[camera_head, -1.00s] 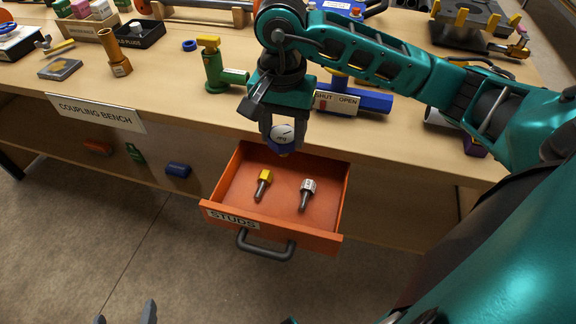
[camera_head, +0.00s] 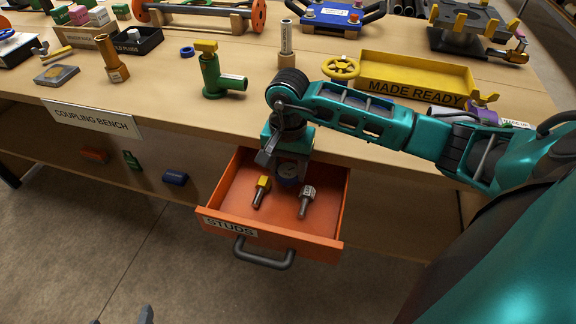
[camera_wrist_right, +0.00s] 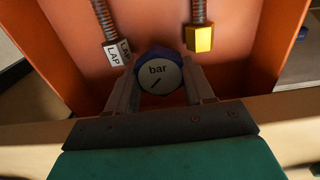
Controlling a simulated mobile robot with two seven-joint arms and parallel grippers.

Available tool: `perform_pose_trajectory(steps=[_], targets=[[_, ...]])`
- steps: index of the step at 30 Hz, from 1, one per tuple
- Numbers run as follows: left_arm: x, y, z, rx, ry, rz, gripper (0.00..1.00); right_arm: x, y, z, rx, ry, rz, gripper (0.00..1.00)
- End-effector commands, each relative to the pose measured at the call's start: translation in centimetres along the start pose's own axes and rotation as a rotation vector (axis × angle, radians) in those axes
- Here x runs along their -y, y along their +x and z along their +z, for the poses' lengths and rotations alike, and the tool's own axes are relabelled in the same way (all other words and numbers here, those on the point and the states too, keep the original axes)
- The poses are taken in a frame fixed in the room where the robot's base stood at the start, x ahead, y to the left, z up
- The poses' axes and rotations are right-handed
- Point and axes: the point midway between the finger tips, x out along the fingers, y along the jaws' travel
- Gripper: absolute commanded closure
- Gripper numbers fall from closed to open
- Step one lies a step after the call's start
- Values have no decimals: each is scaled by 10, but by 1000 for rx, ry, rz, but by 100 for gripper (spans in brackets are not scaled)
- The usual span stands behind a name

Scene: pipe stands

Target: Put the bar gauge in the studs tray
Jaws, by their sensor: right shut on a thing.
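The bar gauge (camera_head: 289,172) has a round white dial and a blue body. My right gripper (camera_head: 290,178) is shut on it and holds it low inside the orange studs tray (camera_head: 222,223), a pulled-out drawer, near its back. In the right wrist view the dial marked "bar" (camera_wrist_right: 158,72) sits between the fingers (camera_wrist_right: 160,88). I cannot tell whether the gauge touches the tray floor. Only the tips of my left gripper (camera_head: 122,317) show at the bottom edge, apart and empty.
A yellow-headed stud (camera_head: 262,190) and a silver stud (camera_head: 307,200) lie in the tray, close to the gauge. On the bench above stand a green valve (camera_head: 214,78) and a yellow "MADE READY" tray (camera_head: 415,93). Bare tray floor shows at the left.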

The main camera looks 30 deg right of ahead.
Motion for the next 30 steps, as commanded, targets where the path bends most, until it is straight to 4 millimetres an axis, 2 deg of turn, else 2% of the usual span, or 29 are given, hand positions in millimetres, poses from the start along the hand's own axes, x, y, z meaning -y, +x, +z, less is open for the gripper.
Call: perform_pose_trajectory(steps=[11,12,19,26,30], targets=[[-1,2,10,11,-2,2,10,0,5,-1,-4,2,-3,84],[-1,1,9,13,-2,2,10,0,3,-1,-3,2,-3,44],[-1,1,9,14,-3,2,10,0,2,-1,-2,2,-3,22],[-2,0,8,13,-9,2,10,0,2,-1,-2,2,-3,22],[-3,-2,3,10,-13,2,10,1,-7,-1,-4,2,-4,22]])
